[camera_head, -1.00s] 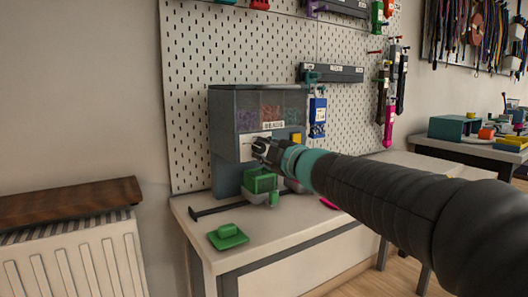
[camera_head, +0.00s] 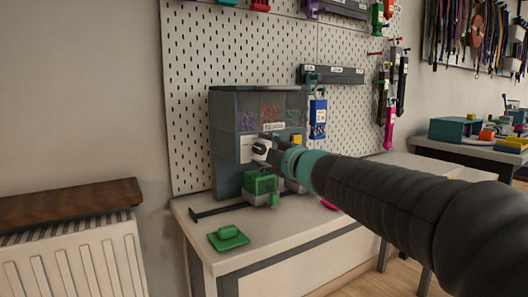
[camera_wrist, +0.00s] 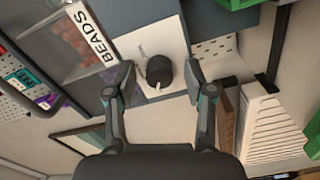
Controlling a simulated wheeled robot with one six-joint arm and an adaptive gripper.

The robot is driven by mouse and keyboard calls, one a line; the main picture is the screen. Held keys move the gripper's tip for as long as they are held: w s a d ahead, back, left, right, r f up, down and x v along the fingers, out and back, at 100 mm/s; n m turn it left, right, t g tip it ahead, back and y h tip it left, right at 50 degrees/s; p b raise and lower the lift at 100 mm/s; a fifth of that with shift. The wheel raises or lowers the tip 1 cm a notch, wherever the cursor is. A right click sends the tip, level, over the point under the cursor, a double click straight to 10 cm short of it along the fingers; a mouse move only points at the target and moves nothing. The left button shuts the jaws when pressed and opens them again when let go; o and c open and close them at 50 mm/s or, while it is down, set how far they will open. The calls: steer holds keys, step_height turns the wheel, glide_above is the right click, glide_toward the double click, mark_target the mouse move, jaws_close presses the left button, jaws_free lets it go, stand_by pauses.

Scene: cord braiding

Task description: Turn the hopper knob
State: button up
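The grey bead hopper (camera_head: 226,125) stands on the bench against the pegboard, with clear windows of coloured beads above. In the wrist view its knob (camera_wrist: 160,71) is a dark round knob with a pale pointer, on a white plate (camera_wrist: 140,48) beside the BEADS label (camera_wrist: 90,32). My gripper (camera_wrist: 158,84) is open, one finger to the left and one to the right of the knob, with gaps on both sides. I cannot tell how far the fingertips are from the plate. In the head view my gripper (camera_head: 262,148) is at the hopper's front and hides the knob.
A green block device (camera_head: 262,183) stands below the gripper at the hopper's foot. A green tray (camera_head: 228,238) and a dark bar (camera_head: 218,210) lie on the bench (camera_head: 275,228). A blue pack (camera_head: 318,118) hangs right of the hopper. A radiator (camera_head: 75,255) stands at left.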

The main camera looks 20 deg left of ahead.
steer(key=shift+s+d, duration=0.1)
steer(key=v, duration=1.1)
steer(key=shift+s+d, duration=0.25)
steer(key=w+d+f+m+t+h, duration=0.2)
steer(key=d+f+m+h, duration=1.1)
steer(key=d, duration=0.3)
steer(key=s+d+f+m+g+h+p, duration=0.2)
steer(key=s+d+f+m+g, duration=0.3)
steer(key=s+d+f+m, duration=0.45)
steer(key=s+d+f+m+g+p, duration=0.1)
steer(key=s, duration=0.6)
steer(key=s+m+g+y+p, duration=0.1)
steer(key=s+g, duration=0.1)
steer(key=s, duration=0.6)
steer(key=shift+d+f, duration=0.4)
